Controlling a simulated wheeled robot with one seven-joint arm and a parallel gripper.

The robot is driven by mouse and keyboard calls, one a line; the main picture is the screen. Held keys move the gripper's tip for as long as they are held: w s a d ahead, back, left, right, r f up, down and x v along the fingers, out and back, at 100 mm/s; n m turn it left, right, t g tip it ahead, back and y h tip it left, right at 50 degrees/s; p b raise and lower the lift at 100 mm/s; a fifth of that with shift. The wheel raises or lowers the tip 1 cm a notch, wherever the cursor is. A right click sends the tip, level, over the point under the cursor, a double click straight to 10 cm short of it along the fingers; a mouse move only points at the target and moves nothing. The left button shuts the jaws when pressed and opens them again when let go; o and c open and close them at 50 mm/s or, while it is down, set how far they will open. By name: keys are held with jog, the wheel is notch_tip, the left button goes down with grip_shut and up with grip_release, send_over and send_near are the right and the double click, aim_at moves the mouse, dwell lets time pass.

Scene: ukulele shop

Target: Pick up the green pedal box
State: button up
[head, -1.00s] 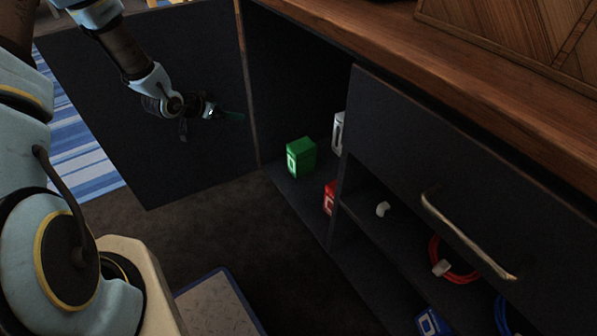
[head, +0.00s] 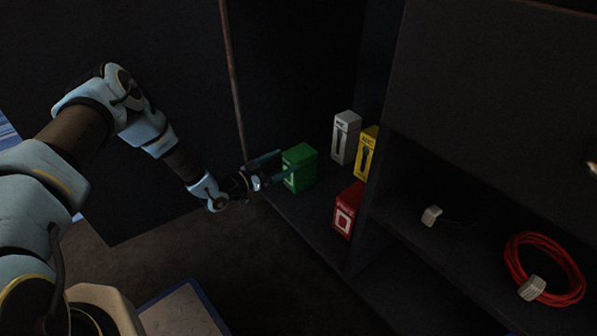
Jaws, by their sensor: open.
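The green pedal box (head: 301,164) stands upright on the floor of the open cabinet, in the middle of the head view. It has a white label on its front left face. My gripper (head: 277,167) is open at the box's left side. One finger shows behind the box's upper left edge and the other crosses in front of its front face. I cannot tell whether either finger touches the box.
A red box (head: 347,210), a white box (head: 345,138) and a yellow box (head: 366,152) stand right of the green box. An open dark door (head: 150,190) is on the left. A shelf at right holds a coiled red cable (head: 545,268). The cabinet floor (head: 305,212) before the green box is bare.

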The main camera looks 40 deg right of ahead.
aim_at(300, 152)
jog(key=d+b, duration=0.3)
jog(key=d, duration=0.4)
jog(key=shift+s+d, duration=0.1)
jog(key=shift+s, duration=0.1)
jog(key=shift+r, duration=0.1)
grip_shut()
dwell(0.5)
